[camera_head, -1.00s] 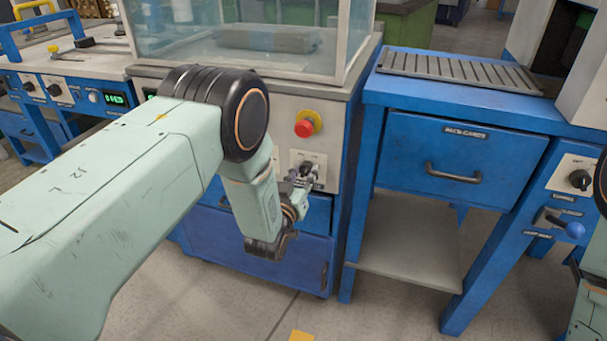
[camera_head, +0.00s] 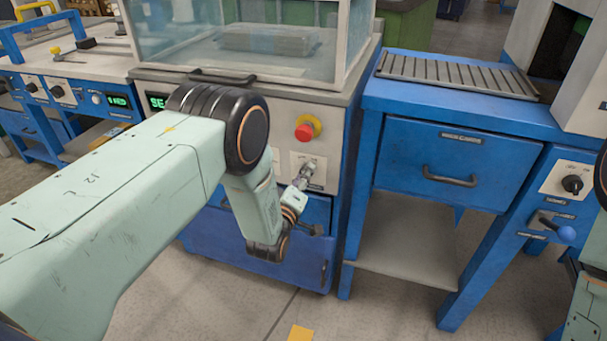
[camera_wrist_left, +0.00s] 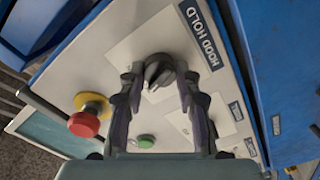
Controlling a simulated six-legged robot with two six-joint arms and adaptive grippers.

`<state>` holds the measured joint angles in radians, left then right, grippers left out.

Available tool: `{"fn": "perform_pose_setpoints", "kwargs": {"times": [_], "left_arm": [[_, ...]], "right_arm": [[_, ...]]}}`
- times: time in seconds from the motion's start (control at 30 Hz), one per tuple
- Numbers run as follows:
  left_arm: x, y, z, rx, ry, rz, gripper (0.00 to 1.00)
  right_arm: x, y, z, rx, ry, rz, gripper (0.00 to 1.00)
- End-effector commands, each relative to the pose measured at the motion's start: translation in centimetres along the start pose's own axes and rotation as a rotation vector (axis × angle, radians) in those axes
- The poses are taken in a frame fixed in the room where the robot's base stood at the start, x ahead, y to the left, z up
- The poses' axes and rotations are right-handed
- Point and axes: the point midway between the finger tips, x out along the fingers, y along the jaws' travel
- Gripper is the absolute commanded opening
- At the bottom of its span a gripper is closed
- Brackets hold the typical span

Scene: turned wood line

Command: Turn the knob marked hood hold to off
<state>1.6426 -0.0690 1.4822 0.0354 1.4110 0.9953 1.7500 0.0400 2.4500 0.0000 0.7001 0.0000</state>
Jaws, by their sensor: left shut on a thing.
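The hood hold knob (camera_wrist_left: 158,72) is dark and round with a raised grip, on a white plate below the label reading HOOD HOLD (camera_wrist_left: 200,35) in the left wrist view. A pale mark shows on the knob's edge. My left gripper (camera_wrist_left: 156,80) has its two fingertips on either side of the knob, shut on it. In the head view my left gripper (camera_head: 304,172) reaches the machine's front panel, and it mostly hides the knob there. The plate's position marks are too small or covered to read. My right gripper is out of view.
A red emergency button (camera_head: 304,131) on a yellow collar sits just above the knob's plate; a green button (camera_wrist_left: 146,141) is near the gripper. A glass hood (camera_head: 250,40) stands above the panel. To the right, a blue bench (camera_head: 455,110) has another black knob (camera_head: 572,184).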

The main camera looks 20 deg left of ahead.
Motion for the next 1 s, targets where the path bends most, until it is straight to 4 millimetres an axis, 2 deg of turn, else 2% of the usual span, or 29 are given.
{"fn": "perform_pose_setpoints", "kwargs": {"times": [0.4, 0.97, 1.0], "left_arm": [[-0.12, -0.14, 0.12, -0.189, -0.003, -0.004, 0.01], [-0.12, -0.15, 0.15, -0.218, -0.003, -0.004, 0.01], [-0.12, -0.15, 0.15, -0.218, -0.003, -0.004, 0.34]], "right_arm": [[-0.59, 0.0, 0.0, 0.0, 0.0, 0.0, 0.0], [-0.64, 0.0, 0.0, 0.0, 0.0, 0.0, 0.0], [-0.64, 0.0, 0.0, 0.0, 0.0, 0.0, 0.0]]}}
